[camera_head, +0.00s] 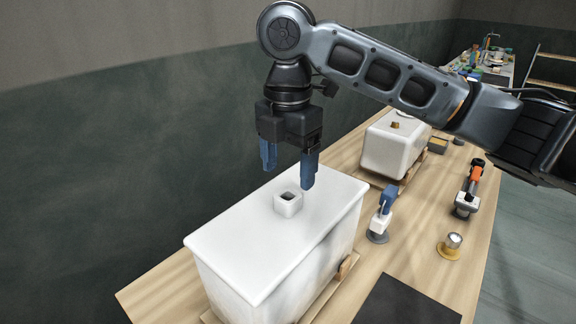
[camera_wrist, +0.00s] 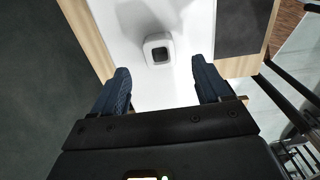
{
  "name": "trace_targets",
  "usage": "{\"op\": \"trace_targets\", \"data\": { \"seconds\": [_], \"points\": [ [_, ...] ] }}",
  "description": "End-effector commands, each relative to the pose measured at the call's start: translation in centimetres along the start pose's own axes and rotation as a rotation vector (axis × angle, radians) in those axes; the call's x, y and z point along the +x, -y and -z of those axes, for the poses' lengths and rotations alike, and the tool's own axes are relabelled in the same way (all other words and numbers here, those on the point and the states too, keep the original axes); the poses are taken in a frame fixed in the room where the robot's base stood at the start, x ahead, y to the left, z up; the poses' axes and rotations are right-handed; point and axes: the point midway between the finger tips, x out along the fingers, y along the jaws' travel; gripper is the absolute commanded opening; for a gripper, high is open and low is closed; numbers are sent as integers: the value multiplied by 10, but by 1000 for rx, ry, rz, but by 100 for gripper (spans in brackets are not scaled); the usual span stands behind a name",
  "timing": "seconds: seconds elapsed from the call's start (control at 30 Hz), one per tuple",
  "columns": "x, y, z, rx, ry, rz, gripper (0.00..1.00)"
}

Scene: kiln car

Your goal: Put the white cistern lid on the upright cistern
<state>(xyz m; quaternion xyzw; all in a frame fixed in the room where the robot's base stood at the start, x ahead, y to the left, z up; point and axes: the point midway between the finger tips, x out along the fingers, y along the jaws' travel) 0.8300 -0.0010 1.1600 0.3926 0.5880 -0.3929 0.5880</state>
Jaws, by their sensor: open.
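The white lid (camera_head: 245,241) lies flat on the near white cistern (camera_head: 235,292), its edge slightly overhanging the walls. I see no clear gap between them. A small white square knob with a dark recess in its top (camera_head: 288,205) stands up from the lid. My gripper (camera_head: 288,174) points down above the lid, open and empty, with its blue fingers apart. In the wrist view the lid (camera_wrist: 160,90) lies below, and the knob (camera_wrist: 159,49) shows ahead of the gap between the fingers (camera_wrist: 160,72). The cistern's inside is hidden.
A second white cistern-like body (camera_head: 385,150) with a brown piece on top stands farther back on wooden boards. Right of the near cistern are a blue-and-white tool (camera_head: 382,212), a small metal cup (camera_head: 453,242), an orange-and-black tool (camera_head: 470,188) and a dark mat (camera_head: 405,303). A wall runs along the left.

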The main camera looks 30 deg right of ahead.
Motion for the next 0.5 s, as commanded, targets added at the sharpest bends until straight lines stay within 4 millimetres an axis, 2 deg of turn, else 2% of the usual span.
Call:
{"op": "trace_targets", "data": {
  "seconds": [0.5],
  "points": [
    [-19, 0, 0, 0, 1, -1, 76]
  ]
}}
